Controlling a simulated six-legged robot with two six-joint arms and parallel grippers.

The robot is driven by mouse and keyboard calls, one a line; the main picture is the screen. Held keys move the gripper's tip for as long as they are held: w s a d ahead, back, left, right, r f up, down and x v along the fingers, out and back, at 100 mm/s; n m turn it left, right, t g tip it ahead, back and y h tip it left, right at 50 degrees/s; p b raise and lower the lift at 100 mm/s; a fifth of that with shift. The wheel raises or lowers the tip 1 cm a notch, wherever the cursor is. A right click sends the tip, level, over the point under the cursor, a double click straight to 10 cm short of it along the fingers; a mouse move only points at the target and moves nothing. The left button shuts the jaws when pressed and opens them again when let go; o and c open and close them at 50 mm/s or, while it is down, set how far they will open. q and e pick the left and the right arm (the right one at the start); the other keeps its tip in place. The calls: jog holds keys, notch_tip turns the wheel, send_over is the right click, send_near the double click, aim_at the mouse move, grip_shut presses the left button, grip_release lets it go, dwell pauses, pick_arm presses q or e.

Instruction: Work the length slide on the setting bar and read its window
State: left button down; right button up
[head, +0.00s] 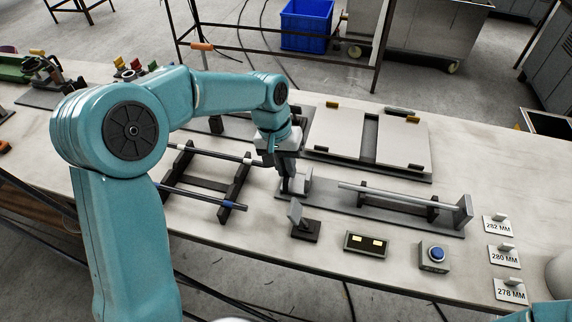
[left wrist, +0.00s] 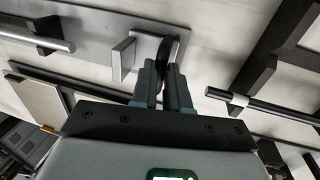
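The setting bar (head: 345,206) is a long grey plate on the bench, with a pale rod over it and an upright end plate at the right. The length slide (head: 303,182), a light grey block, sits at its left end. In the left wrist view, the slide (left wrist: 124,59) has a dark upright tab (left wrist: 164,48). My left gripper (head: 287,187) is down at the slide; its fingers (left wrist: 163,76) stand close together with the tab between their tips and appear shut on it. I cannot make out the slide's window or a reading. My right gripper is out of view.
Cards marked 282 MM (head: 497,227), 280 MM (head: 504,257) and 278 MM (head: 511,291) lie at the right. A blue button box (head: 434,257), a two-lamp panel (head: 366,243) and a small tilted stand (head: 304,222) are in front. A rod rack (head: 206,184) stands left.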

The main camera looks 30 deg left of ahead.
pick_arm(q)
jog(key=d, duration=0.2)
jog(key=w+d, duration=0.1)
jog(key=d, duration=0.2)
jog(key=w+d, duration=0.1)
jog(key=d, duration=0.2)
jog(key=shift+d, duration=0.15)
jog(key=c, duration=1.6)
grip_release()
jog(key=shift+d, duration=0.3)
jog(key=o, duration=0.5)
jog(key=shift+a, duration=0.1)
jog(key=shift+w+r, duration=0.1)
jog(key=shift+r, duration=0.25)
jog(key=a+r, duration=0.1)
jog(key=r, duration=0.4)
jog(key=a+r, duration=0.1)
jog(key=r, duration=0.4)
jog(key=s+a+r, duration=0.1)
jog(key=r, duration=0.4)
jog(key=shift+a+r+p, duration=0.25)
jog(key=shift+p, duration=0.1)
